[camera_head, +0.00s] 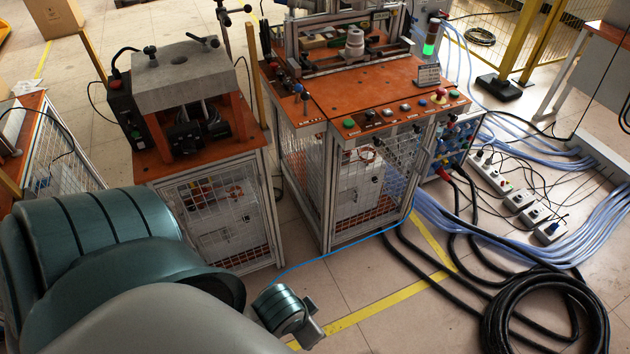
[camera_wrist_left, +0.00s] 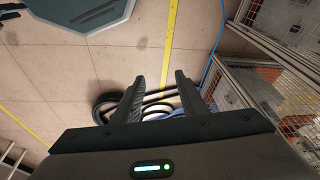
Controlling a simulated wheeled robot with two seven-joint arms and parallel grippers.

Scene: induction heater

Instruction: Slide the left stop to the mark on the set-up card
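The induction heater bench has an orange top (camera_head: 325,91) with a metal rail frame (camera_head: 350,68) along it and a pale stacked round part (camera_head: 355,43) at the rail. A small upright card with print (camera_head: 428,76) stands at the right of the top; its mark is too small to read. I cannot pick out the left stop. My left gripper (camera_wrist_left: 159,76) is open and empty, its two dark fingers apart over the floor. In the head view only part of its wrist shows low in front of the bench, well below the top. My right gripper is not in view.
A second orange-framed machine with a grey block (camera_head: 175,72) stands left of the bench. A black hose coil (camera_head: 545,315), blue cables and power strips (camera_head: 490,178) lie on the floor at right. Buttons (camera_head: 404,107) line the bench's front edge. Floor in front is partly clear.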

